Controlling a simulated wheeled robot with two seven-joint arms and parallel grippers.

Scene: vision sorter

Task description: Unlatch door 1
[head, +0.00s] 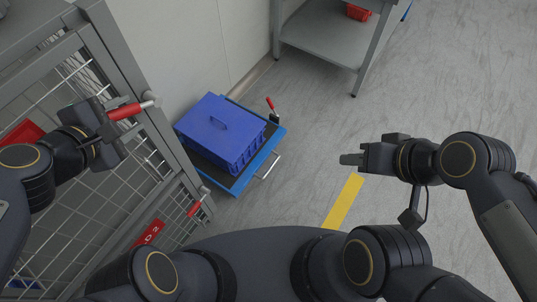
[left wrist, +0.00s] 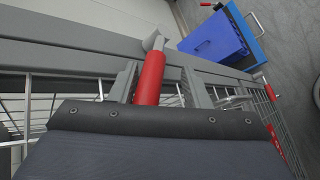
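A red latch handle (head: 126,111) on a grey pivot sticks out from the frame of the grey mesh cage door (head: 115,60) at the left. My left gripper (head: 108,126) is right at the inner end of this handle. A second red latch handle (head: 194,208) sits lower on the cage, near a red sign (head: 149,233) ending in "D 2". My right gripper (head: 351,159) is shut and empty over the floor.
A blue lidded crate (head: 215,130) sits on a blue trolley (head: 240,184) with a metal handle, right of the cage. A grey workbench (head: 325,40) with a red bin (head: 358,12) stands at the back. The floor around the yellow strip (head: 343,201) is clear.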

